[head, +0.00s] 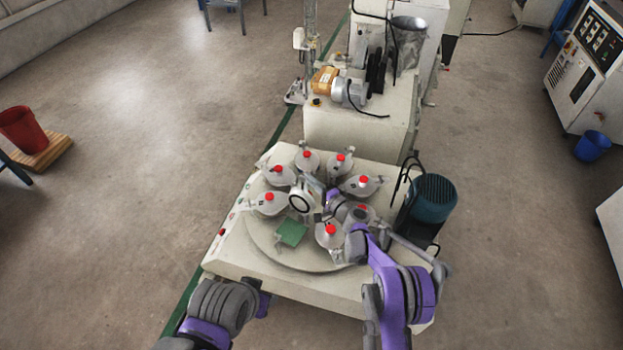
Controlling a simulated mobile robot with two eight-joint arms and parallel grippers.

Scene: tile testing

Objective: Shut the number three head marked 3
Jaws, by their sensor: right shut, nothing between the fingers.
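A round turntable (262,243) carries a ring of several metal heads with red knobs, such as the front head (331,236) and the left head (269,204). One head (300,199) is tilted up, showing a white ring with a dark rim. A green square tile (291,233) lies on the turntable in front of it. No number 3 is readable. My right gripper (319,190) reaches over the turntable from the right, shut and empty, just right of the raised head; contact cannot be told. My left arm is at the bottom left; its fingers do not show.
The turntable sits on a pale machine base (232,255). A teal motor (432,199) stands at its right. A pale cabinet (345,130) with a small motor on top is behind. A red bucket (23,129) stands far left.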

